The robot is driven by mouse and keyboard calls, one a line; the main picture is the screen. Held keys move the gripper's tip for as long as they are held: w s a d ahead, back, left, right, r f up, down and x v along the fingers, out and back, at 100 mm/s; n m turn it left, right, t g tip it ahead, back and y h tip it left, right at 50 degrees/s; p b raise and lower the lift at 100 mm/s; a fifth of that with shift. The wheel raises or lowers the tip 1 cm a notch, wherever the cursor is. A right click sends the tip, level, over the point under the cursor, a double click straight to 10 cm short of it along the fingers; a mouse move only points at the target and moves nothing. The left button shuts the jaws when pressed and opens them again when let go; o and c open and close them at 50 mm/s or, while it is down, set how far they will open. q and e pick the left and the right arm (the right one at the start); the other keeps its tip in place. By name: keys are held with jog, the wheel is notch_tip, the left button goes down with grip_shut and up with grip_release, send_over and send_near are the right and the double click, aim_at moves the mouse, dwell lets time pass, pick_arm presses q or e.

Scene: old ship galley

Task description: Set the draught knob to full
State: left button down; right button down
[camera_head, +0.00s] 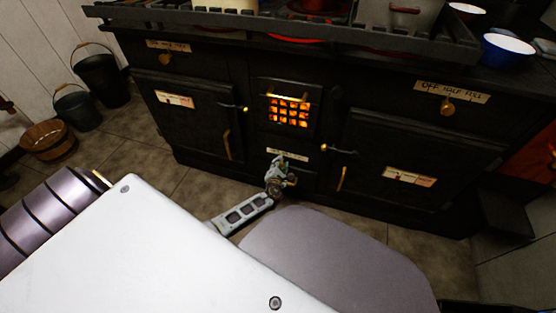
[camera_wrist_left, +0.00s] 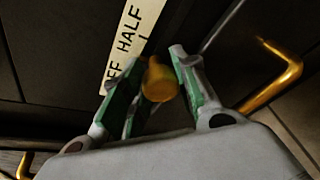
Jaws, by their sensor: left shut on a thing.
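The draught knob is a small brass knob (camera_wrist_left: 160,82) below a white label strip (camera_wrist_left: 130,45) in the left wrist view; "HALF" and part of "OFF" can be read there. My left gripper (camera_wrist_left: 157,72) has its green-padded fingers on either side of the knob and is shut on it. In the head view, my left gripper (camera_head: 280,168) is at the low centre of the black range, under the glowing fire grate and a small pale label (camera_head: 287,153). It hides the knob there. Which mark the knob points to cannot be told. My right gripper is not in view.
The black range (camera_head: 215,65) has another brass knob (camera_head: 447,107) under an "OFF HALF FULL" label at right and one (camera_head: 165,60) at upper left. Brass door handles (camera_head: 227,144) flank the centre. Pots stand on top. Buckets (camera_head: 100,75) and a basket (camera_head: 48,140) stand left.

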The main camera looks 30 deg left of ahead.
pick_arm(q)
jog(key=shift+w+d, duration=0.1)
jog(key=shift+d, duration=0.45)
jog(key=d, duration=0.2)
jog(key=w+d, duration=0.1)
jog(key=d, duration=0.1)
jog(key=d+p, duration=0.1)
jog(key=d, duration=0.1)
jog(key=shift+w+d, duration=0.2)
jog(key=shift+w, duration=0.1)
jog(key=shift+w+d, duration=0.1)
jog(key=shift+d, duration=0.35)
jog(key=c, duration=1.1)
grip_release()
jog(key=shift+d, duration=0.1)
jog(key=shift+o, duration=0.2)
jog(key=v, duration=1.2)
